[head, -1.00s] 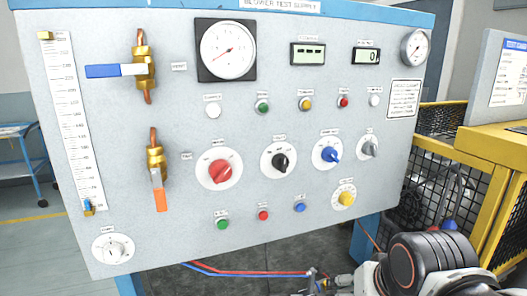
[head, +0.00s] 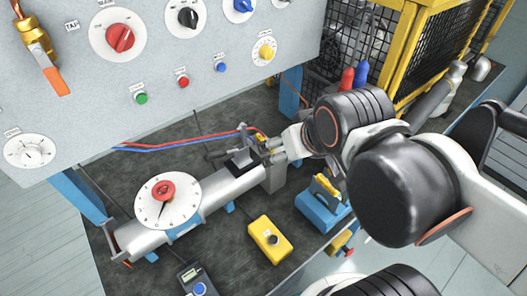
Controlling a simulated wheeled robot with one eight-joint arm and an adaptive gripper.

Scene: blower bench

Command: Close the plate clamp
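A silver duct (head: 222,190) lies across the dark bench top. A dark plate-like piece (head: 243,161) sits on its upper side near the right end. Small metal parts with a reddish tip, possibly the plate clamp (head: 262,135), are just beyond it. My gripper (head: 270,151) is right at these parts, at the duct's right end. It partly hides them, so I cannot tell the clamp's position or whether I touch it. The fingers are too small and overlapped to tell whether they are open or shut.
A white dial with a red knob (head: 164,201) sits on the duct. A yellow box (head: 270,240) and a blue-and-yellow block (head: 322,205) stand in front. The grey control panel (head: 200,85) rises behind. Red and blue hoses (head: 185,143) run along the bench's back.

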